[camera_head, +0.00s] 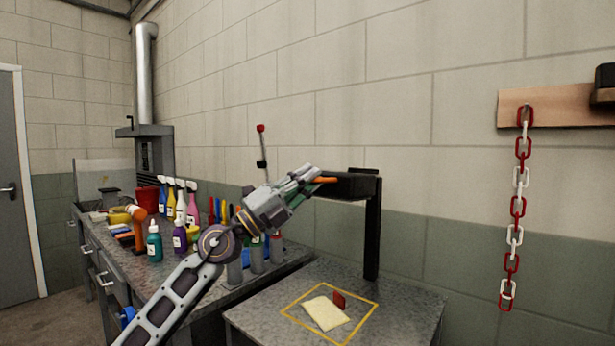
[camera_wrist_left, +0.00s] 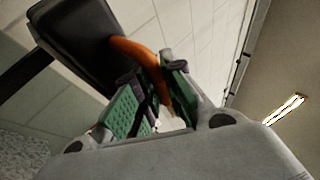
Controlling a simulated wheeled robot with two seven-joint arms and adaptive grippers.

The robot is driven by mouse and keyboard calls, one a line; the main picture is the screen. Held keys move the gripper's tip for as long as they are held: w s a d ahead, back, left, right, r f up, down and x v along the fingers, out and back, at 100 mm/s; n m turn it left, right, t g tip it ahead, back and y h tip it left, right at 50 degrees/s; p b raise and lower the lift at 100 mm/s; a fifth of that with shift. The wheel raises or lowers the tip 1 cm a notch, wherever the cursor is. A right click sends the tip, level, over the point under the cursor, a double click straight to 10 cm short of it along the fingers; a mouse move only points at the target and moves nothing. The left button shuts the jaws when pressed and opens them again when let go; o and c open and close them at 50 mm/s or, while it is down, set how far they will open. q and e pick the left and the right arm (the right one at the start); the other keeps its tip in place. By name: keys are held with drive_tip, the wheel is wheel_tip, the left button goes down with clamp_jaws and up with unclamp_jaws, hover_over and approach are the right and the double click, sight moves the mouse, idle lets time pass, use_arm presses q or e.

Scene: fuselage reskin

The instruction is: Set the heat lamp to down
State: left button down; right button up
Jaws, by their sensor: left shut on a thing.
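The heat lamp is a black fixture with a flat head (camera_head: 352,185) on an upright black post (camera_head: 372,235) at the back of the small bench. Its head juts out level to the left, above the bench top. An orange handle (camera_head: 327,180) sticks out from the head's left end. My left gripper (camera_head: 314,174) is shut on this handle. In the left wrist view the green-padded fingers of the left gripper (camera_wrist_left: 158,88) close around the curved orange handle (camera_wrist_left: 138,55), with the black lamp head (camera_wrist_left: 78,40) beyond. My right gripper is not in view.
On the small bench (camera_head: 415,303) a yellow outlined square (camera_head: 360,318) holds a cream sheet (camera_head: 326,313) and a small red piece (camera_head: 339,299). The left workbench (camera_head: 200,283) is crowded with bottles and tools. A red and white chain (camera_head: 517,207) hangs on the right wall.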

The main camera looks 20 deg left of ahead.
use_arm(q)
drive_tip(key=shift+f, duration=0.5)
drive_tip(key=c, duration=1.8)
unclamp_jaws()
drive_tip(key=shift+o, duration=0.2)
drive_tip(key=shift+a, duration=0.1)
drive_tip(key=shift+s+a+f, duration=0.1)
drive_tip(key=shift+s, duration=0.05)
